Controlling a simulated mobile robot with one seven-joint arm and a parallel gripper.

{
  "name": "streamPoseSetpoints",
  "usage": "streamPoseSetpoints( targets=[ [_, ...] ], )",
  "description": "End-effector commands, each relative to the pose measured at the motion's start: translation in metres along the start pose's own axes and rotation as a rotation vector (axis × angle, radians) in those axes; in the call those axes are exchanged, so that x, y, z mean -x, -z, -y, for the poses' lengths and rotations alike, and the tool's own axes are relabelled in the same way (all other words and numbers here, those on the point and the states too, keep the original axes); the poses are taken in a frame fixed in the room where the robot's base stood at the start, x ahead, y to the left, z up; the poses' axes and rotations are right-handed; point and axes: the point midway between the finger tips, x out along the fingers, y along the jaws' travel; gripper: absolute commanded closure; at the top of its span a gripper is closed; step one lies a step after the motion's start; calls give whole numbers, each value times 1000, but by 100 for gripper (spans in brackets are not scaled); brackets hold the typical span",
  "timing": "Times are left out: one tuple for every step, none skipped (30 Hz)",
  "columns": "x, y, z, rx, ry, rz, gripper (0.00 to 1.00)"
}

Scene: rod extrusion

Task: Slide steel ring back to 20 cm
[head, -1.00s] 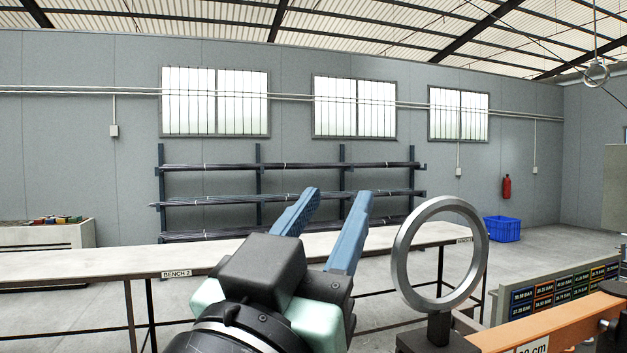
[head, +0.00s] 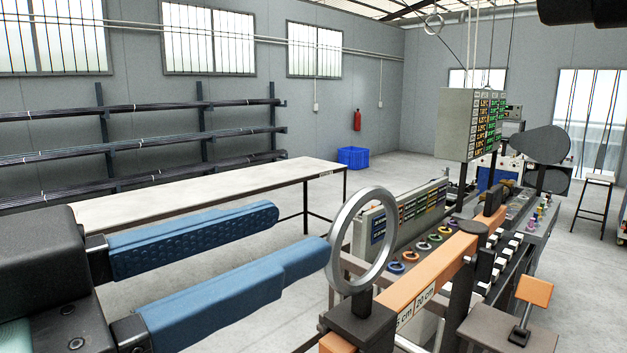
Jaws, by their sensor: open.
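The steel ring (head: 350,287) stands upright on a short post on a dark block (head: 362,325), at the near end of an orange rail (head: 437,268). The farther fingertip ends left of the ring.
Behind the ring is a display board (head: 408,213) with a row of coloured rings beside the rail. A knob with an orange top (head: 534,291) stands at the front right. A long bench (head: 200,195) stands behind my fingers. Open floor lies between bench and machine.

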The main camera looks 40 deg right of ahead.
Motion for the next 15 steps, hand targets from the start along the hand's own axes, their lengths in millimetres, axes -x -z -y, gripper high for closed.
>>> streamPoseSetpoints(
  targets=[
    [-11, 4, 0, 2, -4, -1, 55],
    [-18, 4, 0, 2, -5, -1, 55],
    [-26, 4, 0, 1, -5, -1, 55],
    [-33, 5, 0, 2, -4, -1, 55],
    [-40, 4, 0, 4, -5, -1, 55],
    [-48, 4, 0, 3, -4, -1, 55],
    [-54, 5, 0, 2, -3, -1, 55],
    [-60, 4, 0, 2, -4, -1, 55],
    [-68, 4, 0, 2, -3, -1, 55],
    [-73, 4, 0, 3, -2, -2, 55],
    [-78, 4, 0, 3, -1, -1, 55],
    [-84, 3, 0, 3, -3, -1, 55],
    [-87, 3, 1, 2, -1, -1, 55],
    [-91, 3, 1, 2, 0, -2, 55],
    [-94, 3, 1, 2, 1, -2, 55]
  ],
)
